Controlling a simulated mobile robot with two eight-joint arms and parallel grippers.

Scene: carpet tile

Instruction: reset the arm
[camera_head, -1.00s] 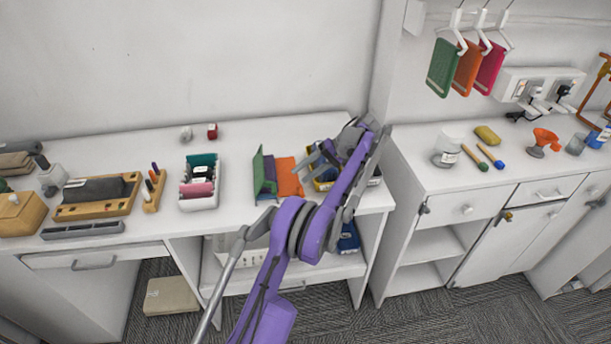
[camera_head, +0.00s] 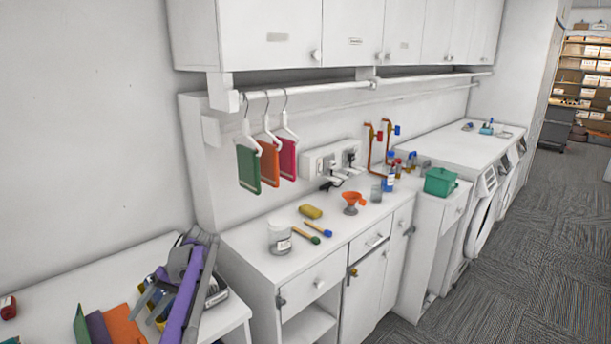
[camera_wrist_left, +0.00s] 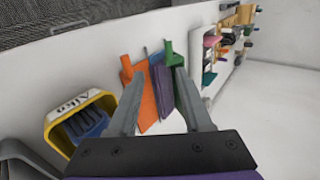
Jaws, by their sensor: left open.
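My left arm, purple and grey, reaches over the white counter (camera_head: 60,278) at the lower left of the head view. Its gripper (camera_head: 150,297) is over the counter's right part, close to orange and purple flat pieces, and is partly hidden by the arm. In the left wrist view the gripper (camera_wrist_left: 158,88) has its two grey fingers spread, with an orange piece (camera_wrist_left: 133,80), a purple piece (camera_wrist_left: 161,85) and a green piece (camera_wrist_left: 172,58) showing between and beyond them. I see nothing held. My right gripper is not in view.
A yellow-rimmed bin (camera_wrist_left: 52,122) lies left of the fingers in the wrist view. The second counter (camera_head: 262,255) carries a white jar (camera_head: 279,237) and an orange funnel (camera_head: 353,198). Hangers with coloured cloths (camera_head: 248,170) hang above. Carpet floor (camera_head: 500,280) at right is free.

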